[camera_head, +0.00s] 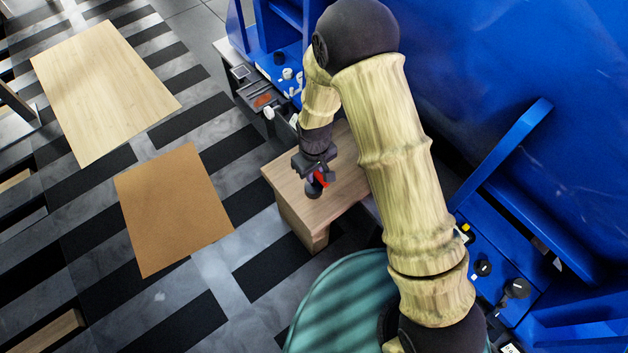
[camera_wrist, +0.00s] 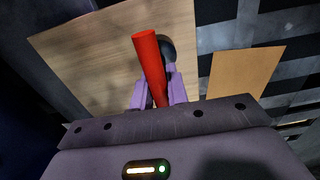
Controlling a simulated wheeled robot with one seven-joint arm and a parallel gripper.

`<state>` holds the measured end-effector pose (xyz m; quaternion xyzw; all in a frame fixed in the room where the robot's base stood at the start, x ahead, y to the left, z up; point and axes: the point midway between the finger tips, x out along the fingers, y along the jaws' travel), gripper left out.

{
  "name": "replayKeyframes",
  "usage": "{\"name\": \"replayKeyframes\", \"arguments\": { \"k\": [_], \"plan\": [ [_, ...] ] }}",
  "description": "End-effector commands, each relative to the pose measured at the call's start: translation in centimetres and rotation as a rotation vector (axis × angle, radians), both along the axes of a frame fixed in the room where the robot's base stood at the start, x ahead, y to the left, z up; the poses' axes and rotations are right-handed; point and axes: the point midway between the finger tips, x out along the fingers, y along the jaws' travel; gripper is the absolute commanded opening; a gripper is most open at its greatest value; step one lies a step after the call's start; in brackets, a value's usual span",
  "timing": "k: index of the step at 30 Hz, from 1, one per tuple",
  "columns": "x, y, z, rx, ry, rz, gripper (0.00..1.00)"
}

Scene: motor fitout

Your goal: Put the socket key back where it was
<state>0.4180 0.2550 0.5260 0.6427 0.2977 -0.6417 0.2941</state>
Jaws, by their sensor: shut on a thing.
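The socket key shows as a red bar (camera_wrist: 149,58) with a dark rounded end (camera_wrist: 167,47) in the wrist view. My gripper (camera_wrist: 158,92) is shut on it, with its purple fingers on either side of the red part. In the head view my gripper (camera_head: 315,172) hangs over the small wooden table, with the red of the key (camera_head: 321,179) showing between its fingers. The key appears to be above the wooden top; the gap below it cannot be judged. Part of the key is hidden by my gripper.
The wooden table (camera_head: 330,200) also fills the wrist view's upper middle (camera_wrist: 100,50). A brown panel (camera_head: 175,208) and a pale wooden panel (camera_head: 103,88) lie to the left. A blue machine (camera_head: 510,60) with knobs stands to the right, behind my arm. Striped floor is open between panels and table.

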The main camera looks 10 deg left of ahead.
Motion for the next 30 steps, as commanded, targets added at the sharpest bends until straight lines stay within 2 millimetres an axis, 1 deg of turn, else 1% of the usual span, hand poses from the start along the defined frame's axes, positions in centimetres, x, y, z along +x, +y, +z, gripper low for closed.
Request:
{"name": "replayKeyframes", "arguments": {
  "k": [6,8,12,15,23,27,28,30],
  "plan": [
    [-0.1,0.3,-0.1,0.0,0.0,0.006,0.0],
    [-0.2,0.3,-0.7,-0.001,0.001,0.006,0.0],
    [-0.1,0.1,-2.8,-0.001,0.001,0.003,0.0],
    [0.0,0.0,-3.7,-0.001,0.001,0.0,0.0],
    [0.0,0.0,-3.6,0.001,-0.001,0.001,0.0],
    [0.0,0.0,-4.0,0.001,-0.001,0.001,0.0],
    [0.0,0.0,-4.0,0.0,0.0,0.001,0.2],
    [0.0,0.0,-3.9,0.0,0.0,0.001,0.33]
  ]
}}
